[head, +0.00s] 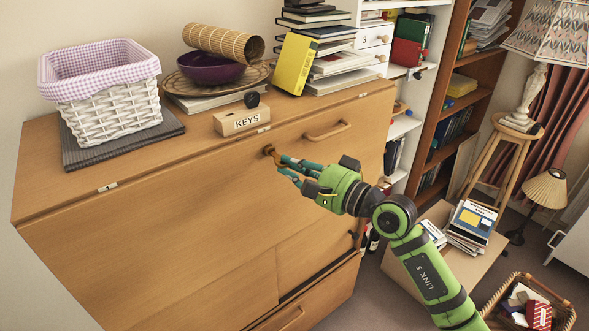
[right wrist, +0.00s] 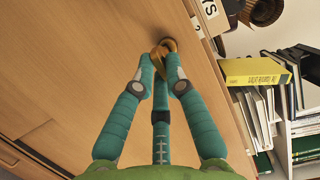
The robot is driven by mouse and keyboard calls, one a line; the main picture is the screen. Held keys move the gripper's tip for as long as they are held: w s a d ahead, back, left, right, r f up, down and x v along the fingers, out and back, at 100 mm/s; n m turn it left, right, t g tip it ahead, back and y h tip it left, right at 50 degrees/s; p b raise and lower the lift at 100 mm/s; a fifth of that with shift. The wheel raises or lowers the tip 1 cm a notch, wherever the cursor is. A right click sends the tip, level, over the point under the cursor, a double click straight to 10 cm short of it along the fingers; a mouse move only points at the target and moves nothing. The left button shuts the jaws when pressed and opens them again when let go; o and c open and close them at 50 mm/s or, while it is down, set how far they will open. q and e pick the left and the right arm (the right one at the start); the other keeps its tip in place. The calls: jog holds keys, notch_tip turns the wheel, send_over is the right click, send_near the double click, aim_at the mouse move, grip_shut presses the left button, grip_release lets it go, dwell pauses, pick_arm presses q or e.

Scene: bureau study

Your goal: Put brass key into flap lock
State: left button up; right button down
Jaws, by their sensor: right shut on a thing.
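My right gripper (head: 281,161) reaches in from the right to the upper front of the wooden bureau flap (head: 170,205). Its teal fingers are shut on the brass key (head: 269,151). In the right wrist view the key (right wrist: 160,52) shows as a golden-brown bow between the fingertips of my right gripper (right wrist: 159,68), right against the wood. A dark spot beside the key seems to be the flap lock (right wrist: 173,44) or its shadow. The key's shaft is hidden, so I cannot tell how deep it sits. My left gripper is not in view.
A wooden KEYS box (head: 241,121) stands on the bureau top above the key. A white basket (head: 106,96), purple bowl (head: 211,68) and yellow book (head: 294,64) stand there too. A wooden handle (head: 327,131) sticks out right of the key. The flap front is otherwise clear.

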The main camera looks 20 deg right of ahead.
jog(key=shift+d+b+x, duration=0.25)
jog(key=shift+b+x, duration=0.1)
jog(key=shift+x, duration=0.8)
dwell(1.1)
jog(key=shift+w, duration=0.15)
jog(key=c, duration=1.4)
grip_release()
jog(key=shift+c, duration=0.2)
jog(key=o, duration=0.6)
jog(key=shift+c, duration=0.2)
